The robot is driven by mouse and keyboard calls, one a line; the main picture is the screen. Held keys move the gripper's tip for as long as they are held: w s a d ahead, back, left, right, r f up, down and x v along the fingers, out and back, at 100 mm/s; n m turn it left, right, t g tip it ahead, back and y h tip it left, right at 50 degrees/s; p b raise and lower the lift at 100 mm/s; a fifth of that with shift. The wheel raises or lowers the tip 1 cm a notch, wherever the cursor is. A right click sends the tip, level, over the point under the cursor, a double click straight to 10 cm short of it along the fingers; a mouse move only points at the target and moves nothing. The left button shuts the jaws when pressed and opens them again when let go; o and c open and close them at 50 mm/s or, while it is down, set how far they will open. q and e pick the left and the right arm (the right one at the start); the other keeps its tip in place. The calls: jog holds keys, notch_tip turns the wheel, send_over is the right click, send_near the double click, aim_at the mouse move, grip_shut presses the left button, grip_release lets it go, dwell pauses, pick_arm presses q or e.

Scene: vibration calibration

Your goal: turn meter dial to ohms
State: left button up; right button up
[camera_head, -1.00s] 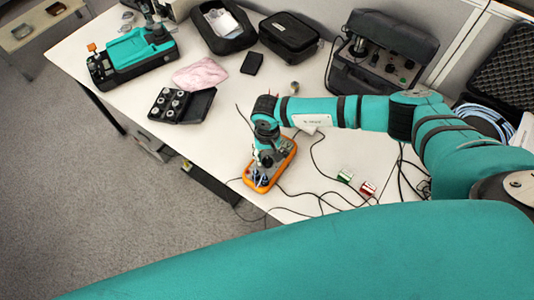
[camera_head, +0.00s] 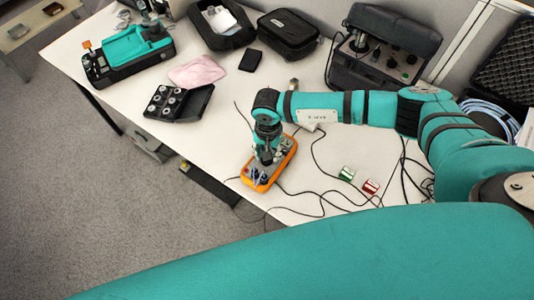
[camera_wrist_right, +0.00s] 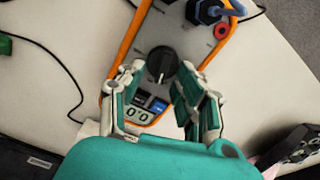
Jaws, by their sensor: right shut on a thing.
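The orange-edged meter (camera_head: 252,179) lies on the white table near its front edge. In the wrist view its grey face shows a round black dial (camera_wrist_right: 161,64) with a pale pointer line, and a small display (camera_wrist_right: 139,115) with digits. My right gripper (camera_head: 267,157) reaches down onto the meter. In the wrist view my right gripper (camera_wrist_right: 163,72) has one fingertip on each side of the dial and is shut on it. The dial's markings are too small or hidden to read. My left gripper is not in view.
Black and blue plugs (camera_wrist_right: 206,12) and a red jack (camera_wrist_right: 222,30) sit at one end of the meter.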

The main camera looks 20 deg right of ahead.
jog(key=shift+s+d+m+b, duration=0.15)
jog(key=shift+m+b, duration=0.45)
jog(key=shift+m, duration=0.7)
jog(key=o, duration=1.1)
notch_tip(320, 180, up, 12)
jog(key=shift+r, duration=0.1)
